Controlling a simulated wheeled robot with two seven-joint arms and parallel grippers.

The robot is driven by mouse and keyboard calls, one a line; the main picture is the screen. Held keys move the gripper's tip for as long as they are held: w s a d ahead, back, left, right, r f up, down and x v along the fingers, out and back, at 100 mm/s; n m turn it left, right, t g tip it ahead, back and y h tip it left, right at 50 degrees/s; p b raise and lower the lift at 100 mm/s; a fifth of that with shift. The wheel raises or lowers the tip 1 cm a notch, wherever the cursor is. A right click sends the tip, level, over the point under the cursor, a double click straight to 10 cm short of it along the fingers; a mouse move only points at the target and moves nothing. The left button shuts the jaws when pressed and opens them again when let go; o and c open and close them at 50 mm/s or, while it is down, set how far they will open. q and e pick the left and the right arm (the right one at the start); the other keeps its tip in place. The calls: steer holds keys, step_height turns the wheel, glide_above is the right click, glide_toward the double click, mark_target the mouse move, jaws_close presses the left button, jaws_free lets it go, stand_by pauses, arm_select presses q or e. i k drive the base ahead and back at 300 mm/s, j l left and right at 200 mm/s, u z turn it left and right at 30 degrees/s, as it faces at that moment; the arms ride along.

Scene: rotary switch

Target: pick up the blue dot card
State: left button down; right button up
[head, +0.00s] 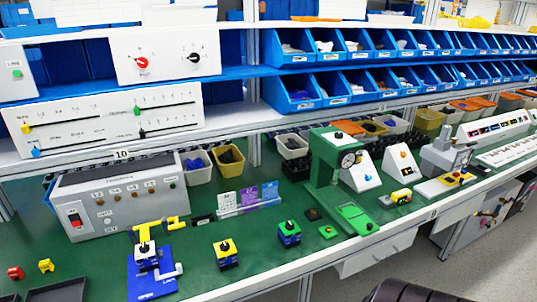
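Several small cards stand upright in a clear holder (250,208) on the green bench, left of the green press. The left one is a pale lilac card (227,200), the middle one is a purple card (249,195), and the right one is a violet-blue card (270,190). Their printed marks are too small to tell which card bears a blue dot. Neither my left nor my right gripper is in view, and nothing touches the cards.
A green press (330,170) stands right of the cards, and a grey control box (120,195) stands to the left. Bins (230,160) stand behind.

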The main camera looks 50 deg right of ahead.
mark_target(270, 190)
steer(key=z, duration=1.6)
